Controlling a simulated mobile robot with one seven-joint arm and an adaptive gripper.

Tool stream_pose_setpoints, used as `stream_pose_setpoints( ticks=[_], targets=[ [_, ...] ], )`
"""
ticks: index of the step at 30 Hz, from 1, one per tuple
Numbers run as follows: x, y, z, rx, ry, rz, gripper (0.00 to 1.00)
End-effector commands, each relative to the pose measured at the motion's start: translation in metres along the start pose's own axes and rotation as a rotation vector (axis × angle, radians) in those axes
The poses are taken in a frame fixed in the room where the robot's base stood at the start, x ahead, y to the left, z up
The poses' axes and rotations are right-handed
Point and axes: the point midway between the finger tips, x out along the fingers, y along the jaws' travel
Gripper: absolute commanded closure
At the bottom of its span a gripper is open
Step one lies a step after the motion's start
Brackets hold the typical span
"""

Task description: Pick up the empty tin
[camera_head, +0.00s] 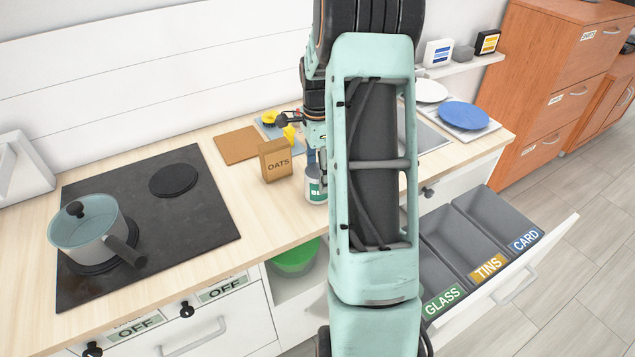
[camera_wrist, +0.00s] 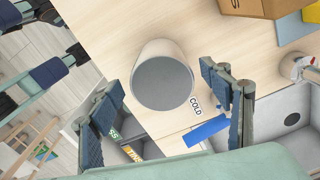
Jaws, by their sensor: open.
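The tin (camera_head: 316,190) is a small light can with a green label, upright on the wooden counter beside the oats box. My arm partly hides it in the head view. In the wrist view the tin (camera_wrist: 163,76) shows its round grey end facing the camera, between my two spread fingers. My gripper (camera_wrist: 160,92) is open, with a gap between each finger and the tin. In the head view my gripper (camera_head: 316,160) is just above the tin, mostly hidden by my arm.
The oats box (camera_head: 276,161) stands close left of the tin. A hob (camera_head: 150,220) with a pot (camera_head: 88,230) is at the left. Plates (camera_head: 464,115) are beyond the sink. An open drawer holds bins marked GLASS, TINS (camera_head: 487,268) and CARD.

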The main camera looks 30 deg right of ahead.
Motion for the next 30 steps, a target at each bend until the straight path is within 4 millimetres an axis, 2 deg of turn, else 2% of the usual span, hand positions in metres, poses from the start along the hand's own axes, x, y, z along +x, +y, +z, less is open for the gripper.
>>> stream_pose_setpoints(
  ticks=[7,15,27,30],
  targets=[
    [0.031,-0.001,-0.002,0.001,-0.001,0.003,0.29],
    [0.035,-0.002,-0.002,0.0,0.0,0.0,0.29],
    [0.035,-0.002,-0.002,0.0,0.001,0.0,0.72],
    [0.035,-0.002,-0.002,0.0,0.001,0.0,0.74]
  ],
)
